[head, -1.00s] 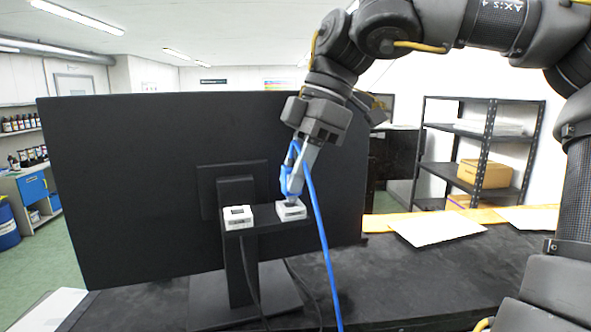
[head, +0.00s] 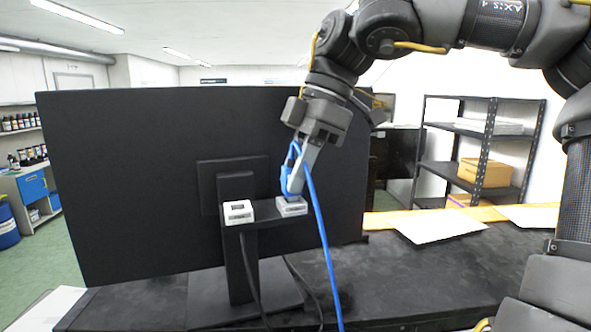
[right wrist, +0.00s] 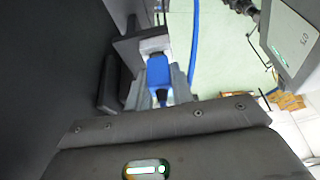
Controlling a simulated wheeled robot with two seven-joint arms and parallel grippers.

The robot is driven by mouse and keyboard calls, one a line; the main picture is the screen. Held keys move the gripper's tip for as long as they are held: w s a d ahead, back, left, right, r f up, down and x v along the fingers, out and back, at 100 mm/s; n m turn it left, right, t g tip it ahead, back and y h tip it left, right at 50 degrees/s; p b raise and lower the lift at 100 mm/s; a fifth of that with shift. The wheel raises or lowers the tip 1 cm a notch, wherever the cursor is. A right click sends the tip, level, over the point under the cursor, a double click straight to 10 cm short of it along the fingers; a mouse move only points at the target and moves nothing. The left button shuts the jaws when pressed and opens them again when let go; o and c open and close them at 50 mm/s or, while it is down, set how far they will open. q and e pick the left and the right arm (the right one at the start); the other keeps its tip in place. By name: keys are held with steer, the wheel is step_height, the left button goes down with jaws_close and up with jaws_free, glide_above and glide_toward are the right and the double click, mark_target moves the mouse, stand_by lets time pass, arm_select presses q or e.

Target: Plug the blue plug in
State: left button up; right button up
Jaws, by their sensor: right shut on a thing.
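The blue plug (head: 288,172) is held in my right gripper (head: 293,190), which points down behind the monitor. It also shows in the right wrist view (right wrist: 158,76), between the fingers. Its blue cable (head: 323,237) hangs down to the table's front. The plug's lower end is at the right white socket block (head: 291,208); the fingertips hide whether it is inside. A second white socket block (head: 238,213) sits to the left on the same black bracket, with an empty top opening. My left gripper is not in view.
The large black monitor (head: 120,180) stands close behind the sockets on its stand (head: 240,270). Black cables hang below the bracket. White sheets (head: 440,226) lie on the right of the dark table (head: 400,275). A shelf rack (head: 490,150) stands farther back.

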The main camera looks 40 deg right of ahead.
steer(key=shift+f+b, duration=0.4)
stand_by(1.0)
steer(key=o, duration=1.4)
steer(key=shift+r, duration=0.1)
steer(key=shift+r+p, duration=1.25)
steer(key=shift+r, duration=0.1)
steer(key=shift+w+r, duration=0.1)
steer(key=shift+r, duration=2.4)
